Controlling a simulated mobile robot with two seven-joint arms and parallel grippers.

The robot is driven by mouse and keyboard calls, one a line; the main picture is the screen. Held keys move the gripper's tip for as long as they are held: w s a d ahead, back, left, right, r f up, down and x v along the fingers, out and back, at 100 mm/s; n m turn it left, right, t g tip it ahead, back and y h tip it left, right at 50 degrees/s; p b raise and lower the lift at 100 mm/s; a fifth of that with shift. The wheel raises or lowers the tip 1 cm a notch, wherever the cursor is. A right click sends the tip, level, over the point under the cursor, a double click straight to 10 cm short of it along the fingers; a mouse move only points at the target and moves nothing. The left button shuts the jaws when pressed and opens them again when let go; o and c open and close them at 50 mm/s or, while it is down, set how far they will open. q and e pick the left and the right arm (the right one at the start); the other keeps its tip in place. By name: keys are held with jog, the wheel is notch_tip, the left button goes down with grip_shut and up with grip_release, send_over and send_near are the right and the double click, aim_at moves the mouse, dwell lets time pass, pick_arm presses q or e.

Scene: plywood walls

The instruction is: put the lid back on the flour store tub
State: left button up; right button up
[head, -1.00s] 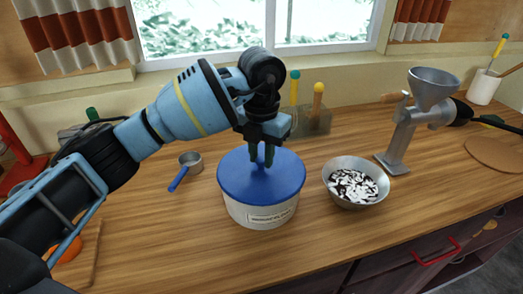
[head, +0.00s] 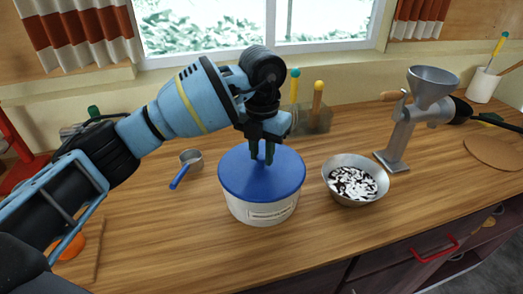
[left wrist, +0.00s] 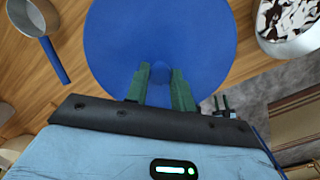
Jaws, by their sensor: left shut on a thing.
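The flour store tub (head: 262,211) is a white round tub with a label, standing on the wooden counter. The blue lid (head: 245,178) lies level over the tub's mouth and covers it; I cannot tell whether it is pressed fully down. My left gripper (head: 262,160) points down at the lid's middle and is shut on its knob, which the fingers mostly hide. In the left wrist view the blue lid (left wrist: 160,35) fills the middle, with the green fingers of my left gripper (left wrist: 161,75) at its knob. My right gripper is not clearly in the head view.
A metal bowl (head: 340,167) with dark and white contents stands close to the tub's right. A metal grinder (head: 397,140) is behind it. A blue-handled scoop (head: 188,162) lies to the left. A holder with coloured-knob sticks (head: 316,121) stands behind. The counter in front is clear.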

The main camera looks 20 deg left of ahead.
jog(key=shift+w+d+r, duration=0.1)
jog(key=shift+w+r, duration=0.05)
jog(key=shift+r, duration=0.05)
dwell(0.6)
dwell(0.5)
pick_arm(q)
jog(key=shift+f+p, duration=0.15)
jog(key=shift+p, duration=0.15)
pick_arm(e)
jog(key=shift+w+r, duration=0.2)
jog(key=shift+r, duration=0.1)
dwell(0.4)
jog(key=shift+w+r, duration=0.25)
dwell(0.4)
pick_arm(q)
jog(key=o, duration=1.5)
jog(key=shift+o, duration=0.2)
